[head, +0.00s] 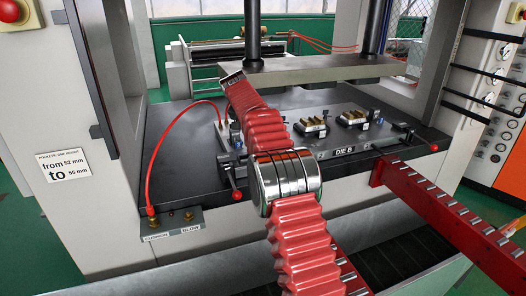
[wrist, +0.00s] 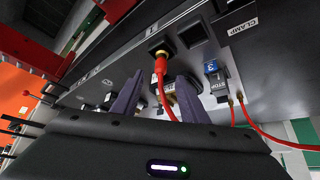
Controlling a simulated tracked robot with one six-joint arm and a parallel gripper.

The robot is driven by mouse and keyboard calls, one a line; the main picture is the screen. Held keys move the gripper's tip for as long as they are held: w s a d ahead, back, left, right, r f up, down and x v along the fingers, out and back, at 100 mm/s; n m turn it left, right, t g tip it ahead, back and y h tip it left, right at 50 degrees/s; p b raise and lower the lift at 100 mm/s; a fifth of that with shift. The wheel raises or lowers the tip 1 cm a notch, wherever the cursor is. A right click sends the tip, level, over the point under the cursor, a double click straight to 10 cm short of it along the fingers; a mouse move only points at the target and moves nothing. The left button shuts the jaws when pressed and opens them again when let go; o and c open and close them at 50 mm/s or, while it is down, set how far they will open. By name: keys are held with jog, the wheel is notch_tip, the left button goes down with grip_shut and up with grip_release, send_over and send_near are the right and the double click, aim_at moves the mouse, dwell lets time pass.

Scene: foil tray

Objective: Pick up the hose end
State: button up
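In the wrist view, a red hose end (wrist: 160,66) with a brass fitting sits at a dark square socket on the panel. Its red hose runs down between the fingers of my gripper (wrist: 157,96). The two purple fingers stand apart, one on each side of the hose, with a visible gap, so my gripper is open. Brass and dark parts show behind the hose between the fingers. In the head view, a red hose (head: 165,145) arches from a fitting on the front bracket up to the left of my arm. My arm hides most of the gripper area there.
In the head view, an upper plate (head: 330,68) overhangs the dark bed (head: 300,105).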

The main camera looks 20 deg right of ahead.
jog(key=shift+w+d+f, duration=0.1)
jog(key=shift+f, duration=0.05)
jog(key=shift+x, duration=2.55)
jog(key=shift+w, duration=0.15)
grip_shut()
